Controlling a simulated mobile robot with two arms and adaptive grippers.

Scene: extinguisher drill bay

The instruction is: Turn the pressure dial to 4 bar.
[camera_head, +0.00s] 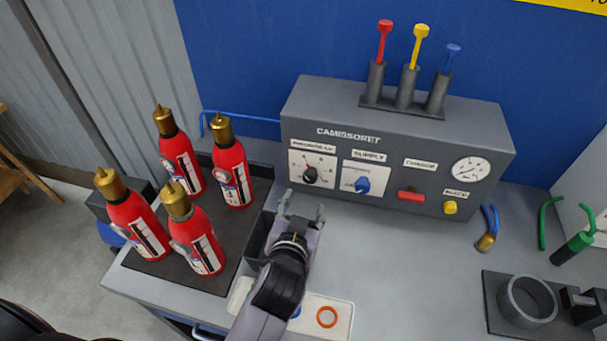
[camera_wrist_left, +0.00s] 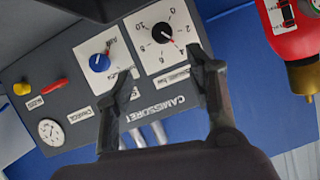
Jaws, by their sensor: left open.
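The pressure dial (camera_head: 310,175) is a black knob on a white numbered plate at the left of the grey console front. In the left wrist view the dial (camera_wrist_left: 160,32) appears turned over, with a small red pointer among the lower numbers; its exact reading is too small to tell. My left gripper (camera_head: 302,206) is open and empty, just in front of and below the dial, apart from it. In the left wrist view its fingertips (camera_wrist_left: 163,72) are spread, with the dial beyond the gap. My right gripper is not in view.
A blue supply knob (camera_head: 363,185) sits close right of the dial. The console also has a red charge handle (camera_head: 411,196), a yellow button (camera_head: 450,208) and a gauge (camera_head: 470,169). Several red extinguishers (camera_head: 233,175) stand on the left. A ring clamp (camera_head: 527,300) is at right.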

